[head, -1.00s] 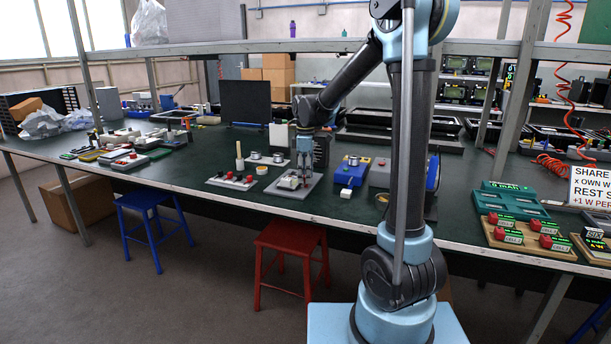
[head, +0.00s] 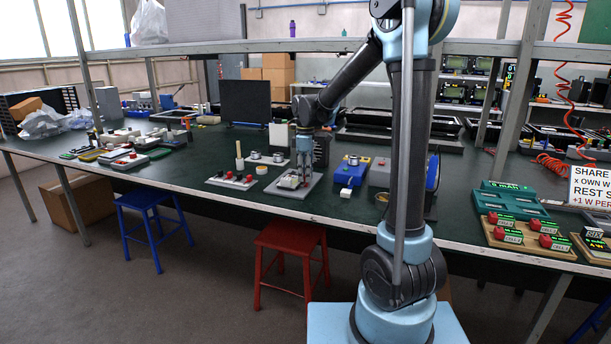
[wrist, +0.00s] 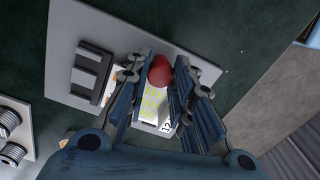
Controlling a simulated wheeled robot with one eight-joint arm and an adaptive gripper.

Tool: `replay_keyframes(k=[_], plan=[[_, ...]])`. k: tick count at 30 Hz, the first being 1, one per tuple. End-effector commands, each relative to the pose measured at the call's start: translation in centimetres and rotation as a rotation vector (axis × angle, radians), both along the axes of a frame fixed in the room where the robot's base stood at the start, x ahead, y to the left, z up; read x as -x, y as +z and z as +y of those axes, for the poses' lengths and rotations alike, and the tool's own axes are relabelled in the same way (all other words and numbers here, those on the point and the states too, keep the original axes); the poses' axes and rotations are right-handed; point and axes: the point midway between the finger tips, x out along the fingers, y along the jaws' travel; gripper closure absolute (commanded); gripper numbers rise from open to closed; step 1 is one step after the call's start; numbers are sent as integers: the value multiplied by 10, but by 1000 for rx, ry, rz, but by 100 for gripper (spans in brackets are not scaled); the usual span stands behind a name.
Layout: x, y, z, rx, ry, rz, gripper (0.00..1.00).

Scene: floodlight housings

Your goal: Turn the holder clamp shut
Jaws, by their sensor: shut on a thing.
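The holder (wrist: 205,73) is a grey plate with a dark grey bracket (wrist: 88,74) and a white block (wrist: 152,100) with yellow-green markings; it also shows on the bench in the head view (head: 312,181). A red rounded knob (wrist: 160,70) stands by the white block, and I take it to be the clamp's handle. My gripper (wrist: 160,78) points down over the plate, its two blue fingers on either side of the red knob and shut on it. The fingers hide part of the white block. In the head view my gripper (head: 304,164) is small and hides the knob.
A plate with red knobs (head: 231,181) lies left of the holder. A blue box (head: 352,171) stands just to its right. The bench's front edge is close to the holder. A red stool (head: 290,240) and a blue stool (head: 150,203) stand in front of the bench.

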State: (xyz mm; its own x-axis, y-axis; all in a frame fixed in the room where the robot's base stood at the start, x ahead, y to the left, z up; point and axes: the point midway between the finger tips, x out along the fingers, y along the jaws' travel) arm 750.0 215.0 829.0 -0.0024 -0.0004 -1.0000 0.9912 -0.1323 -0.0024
Motion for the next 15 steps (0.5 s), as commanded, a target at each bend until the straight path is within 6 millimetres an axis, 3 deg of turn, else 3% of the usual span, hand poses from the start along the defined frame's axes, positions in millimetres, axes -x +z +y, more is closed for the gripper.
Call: replay_keyframes(k=[8, 15], plan=[[-3, 1, 1, -1, -80, -5, 100], [-4, 1, 1, -2, -266, -5, 100]])
